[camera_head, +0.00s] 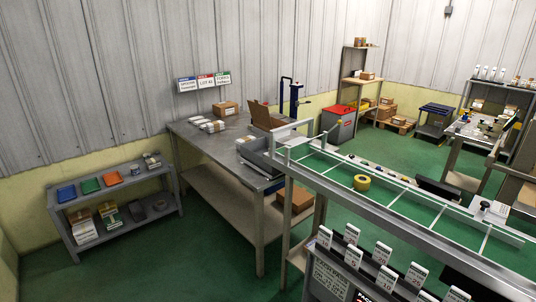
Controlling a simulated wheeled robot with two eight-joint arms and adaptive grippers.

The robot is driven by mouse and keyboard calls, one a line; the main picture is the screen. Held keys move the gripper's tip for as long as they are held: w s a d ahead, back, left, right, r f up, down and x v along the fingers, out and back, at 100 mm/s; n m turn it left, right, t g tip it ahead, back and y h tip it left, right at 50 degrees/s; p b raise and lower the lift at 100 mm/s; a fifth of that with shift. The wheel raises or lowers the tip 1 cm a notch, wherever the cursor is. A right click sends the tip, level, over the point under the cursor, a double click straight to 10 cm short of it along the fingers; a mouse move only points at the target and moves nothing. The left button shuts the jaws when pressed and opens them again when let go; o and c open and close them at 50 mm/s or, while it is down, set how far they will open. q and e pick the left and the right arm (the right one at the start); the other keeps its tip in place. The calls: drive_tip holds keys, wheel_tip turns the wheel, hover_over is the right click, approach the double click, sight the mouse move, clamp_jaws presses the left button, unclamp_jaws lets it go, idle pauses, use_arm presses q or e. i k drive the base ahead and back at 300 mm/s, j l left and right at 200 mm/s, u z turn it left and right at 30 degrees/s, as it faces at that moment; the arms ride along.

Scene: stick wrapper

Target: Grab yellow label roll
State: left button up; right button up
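The yellow label roll (362,183) is a small ring on the metal frame with crossbars and green showing between them, right of the middle of the head view. Neither of my grippers shows in this view.
A long metal table (225,155) with boxes stands left of the frame. A low shelf (115,190) with coloured trays is at the far left. Several white numbered cards (384,279) stand in front of the frame. A red-topped cabinet (339,122) is behind. Green floor lies open at lower left.

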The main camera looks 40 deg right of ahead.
sight(361, 182)
drive_tip(key=i+z, duration=0.25)
drive_tip(key=i, duration=0.15)
drive_tip(key=i+j+z, duration=0.3)
drive_tip(key=i, duration=0.15)
drive_tip(key=i+j+z, duration=0.1)
drive_tip(key=i+z, duration=0.15)
drive_tip(key=i, duration=0.15)
drive_tip(key=i+z, duration=0.2)
drive_tip(key=z, duration=0.25)
drive_tip(key=i+j+z, duration=0.15)
drive_tip(key=z, duration=0.25)
drive_tip(key=i+j+z, duration=0.15)
drive_tip(key=z, duration=0.3)
drive_tip(key=i+j+z, duration=0.15)
drive_tip(key=z, duration=0.3)
drive_tip(key=i+j+z, duration=0.1)
drive_tip(key=j+z, duration=0.2)
drive_tip(key=z, duration=0.15)
drive_tip(key=j+z, duration=0.4)
drive_tip(key=i+l, duration=0.05)
drive_tip(key=l, duration=0.05)
